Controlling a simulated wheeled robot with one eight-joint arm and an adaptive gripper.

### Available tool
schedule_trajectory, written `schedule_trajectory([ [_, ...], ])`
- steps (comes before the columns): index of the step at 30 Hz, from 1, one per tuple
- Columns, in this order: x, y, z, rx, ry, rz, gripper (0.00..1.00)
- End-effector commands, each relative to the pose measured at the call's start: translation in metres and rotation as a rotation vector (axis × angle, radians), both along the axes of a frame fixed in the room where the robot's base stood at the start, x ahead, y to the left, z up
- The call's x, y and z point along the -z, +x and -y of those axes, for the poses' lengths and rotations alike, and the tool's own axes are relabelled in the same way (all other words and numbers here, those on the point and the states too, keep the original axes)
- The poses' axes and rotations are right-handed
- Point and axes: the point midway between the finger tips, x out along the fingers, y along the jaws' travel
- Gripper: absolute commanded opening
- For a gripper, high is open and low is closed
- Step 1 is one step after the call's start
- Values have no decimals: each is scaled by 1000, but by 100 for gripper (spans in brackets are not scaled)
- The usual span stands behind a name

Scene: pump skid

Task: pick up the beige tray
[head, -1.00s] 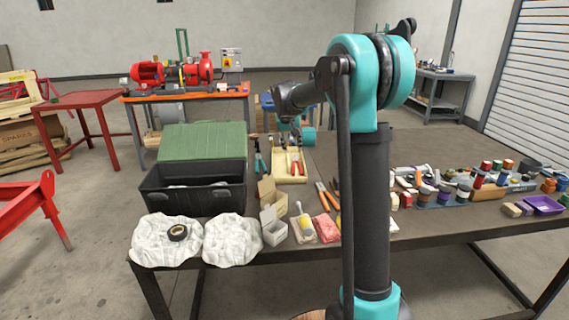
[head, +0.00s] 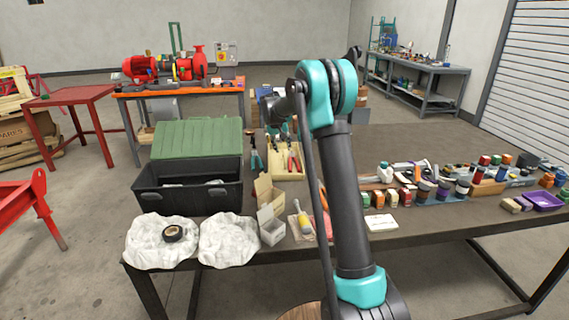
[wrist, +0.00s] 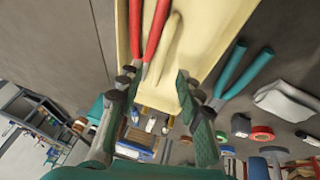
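The beige tray (head: 289,176) lies on the dark table, to the right of the black box with the green lid. Red-handled pliers (head: 293,157) and other tools lie in it. In the wrist view, the tray (wrist: 207,32) fills the top middle, with the pliers' red handles (wrist: 154,28) and a pale handle inside. My gripper (wrist: 157,82) is open, with its fingers apart on either side of the tray's near end. I cannot tell whether either finger touches it. In the head view my forearm partly hides the gripper.
The black box (head: 190,196) stands left of the tray, with teal-handled pliers (head: 256,158) between them. Small cardboard boxes (head: 269,195) stand in front. Bottles, cans and blocks crowd the table's right side.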

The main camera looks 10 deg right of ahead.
Motion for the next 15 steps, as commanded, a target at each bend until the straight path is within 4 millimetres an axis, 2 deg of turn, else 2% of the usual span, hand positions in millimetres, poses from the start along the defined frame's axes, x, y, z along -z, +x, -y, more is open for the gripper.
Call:
schedule_trajectory([
  [10,20,9,4,0,0,0,36],
  [15,41,20,8,0,0,0,36],
])
